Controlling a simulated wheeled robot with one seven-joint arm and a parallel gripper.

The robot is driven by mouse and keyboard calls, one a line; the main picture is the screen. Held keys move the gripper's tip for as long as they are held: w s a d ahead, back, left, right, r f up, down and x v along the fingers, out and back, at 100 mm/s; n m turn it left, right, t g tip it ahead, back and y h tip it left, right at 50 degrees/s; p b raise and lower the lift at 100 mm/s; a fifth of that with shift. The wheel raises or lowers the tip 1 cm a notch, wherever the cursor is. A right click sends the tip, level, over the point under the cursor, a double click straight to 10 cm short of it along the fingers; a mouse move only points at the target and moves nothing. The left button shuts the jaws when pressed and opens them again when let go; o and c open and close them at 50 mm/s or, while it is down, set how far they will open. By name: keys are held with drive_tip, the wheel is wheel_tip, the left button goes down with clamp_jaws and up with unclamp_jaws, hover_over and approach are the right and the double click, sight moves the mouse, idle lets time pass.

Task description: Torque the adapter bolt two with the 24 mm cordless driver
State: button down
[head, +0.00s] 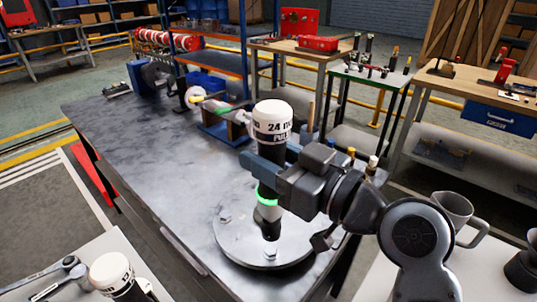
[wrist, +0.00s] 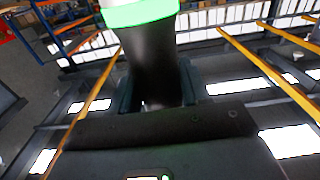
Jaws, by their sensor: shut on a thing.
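The 24 mm cordless driver (head: 271,123) has a white cap marked 24, a dark body and a lit green ring. It stands about upright with its nose down over the round metal adapter plate (head: 232,243). My gripper (head: 264,168) is shut around its dark body; the wrist view also shows the driver body (wrist: 155,62) between the fingers. A bolt head (head: 270,250) shows at the driver's nose near the plate's front; I cannot tell whether the socket is seated on it. Another bolt (head: 225,214) sits at the plate's left side.
The plate lies on a long dark steel bench (head: 160,150). A second white-capped driver (head: 112,272) and a ratchet (head: 55,275) lie at lower left. A grey mug (head: 452,213) stands at right. A green-edged stand (head: 372,78) with small tools stands behind. The bench's left middle is clear.

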wheel_tip(320, 180, down, 4)
drive_tip(key=b, duration=0.4)
drive_tip(key=shift+f+b, duration=0.25)
drive_tip(key=shift+b, duration=0.4)
idle(0.8)
drive_tip(key=shift+f+b, duration=0.85)
drive_tip(key=shift+b, duration=0.2)
idle(2.1)
